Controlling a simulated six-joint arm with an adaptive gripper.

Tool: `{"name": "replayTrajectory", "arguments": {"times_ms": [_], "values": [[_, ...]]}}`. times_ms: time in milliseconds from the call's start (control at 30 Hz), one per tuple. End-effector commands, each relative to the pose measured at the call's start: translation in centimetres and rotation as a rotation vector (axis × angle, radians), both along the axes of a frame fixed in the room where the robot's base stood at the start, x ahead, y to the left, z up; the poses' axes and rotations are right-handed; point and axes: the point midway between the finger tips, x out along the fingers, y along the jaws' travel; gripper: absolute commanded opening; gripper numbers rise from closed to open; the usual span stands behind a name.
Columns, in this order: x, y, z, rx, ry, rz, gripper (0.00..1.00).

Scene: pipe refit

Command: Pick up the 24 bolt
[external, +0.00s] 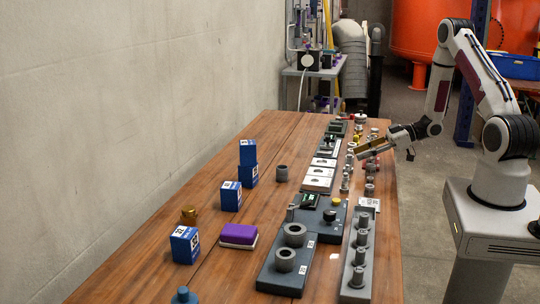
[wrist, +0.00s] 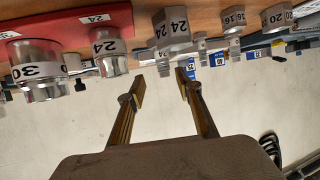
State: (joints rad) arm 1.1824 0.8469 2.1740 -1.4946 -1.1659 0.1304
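My gripper (wrist: 161,84) is open and empty. Its two brass-coloured fingers are apart and point toward the hex-headed piece, with a visible gap. In the external view my gripper (external: 370,147) is over the row of small metal parts at the table's right side; markings there are too small to read.
In the wrist view, a silver part marked 30 (wrist: 40,70) is at left by a red strip (wrist: 65,27); smaller parts marked 16 (wrist: 234,17) and 20 (wrist: 277,17) are at right. In the external view, blue boxes (external: 184,245) and a grey pipe rack (external: 354,277) stand on the table (external: 130,235).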

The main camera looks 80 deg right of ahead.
Motion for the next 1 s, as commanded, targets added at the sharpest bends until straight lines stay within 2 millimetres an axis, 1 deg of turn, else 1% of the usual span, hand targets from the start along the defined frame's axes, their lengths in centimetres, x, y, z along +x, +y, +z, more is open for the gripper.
{"name": "replayTrajectory", "arguments": {"times_ms": [233, 467, 600, 700, 1000], "values": [[0.8, 0.6, -0.4, 0.000, 0.000, 0.002, 0.35], [2.6, 1.7, -1.2, 0.001, 0.001, 0.004, 0.35], [3.8, 1.9, -1.7, 0.000, 0.001, 0.002, 0.35], [4.3, 2.0, -1.8, 0.000, 0.001, 0.000, 0.35], [4.5, 2.0, -1.9, 0.000, 0.001, 0.000, 0.35]]}}
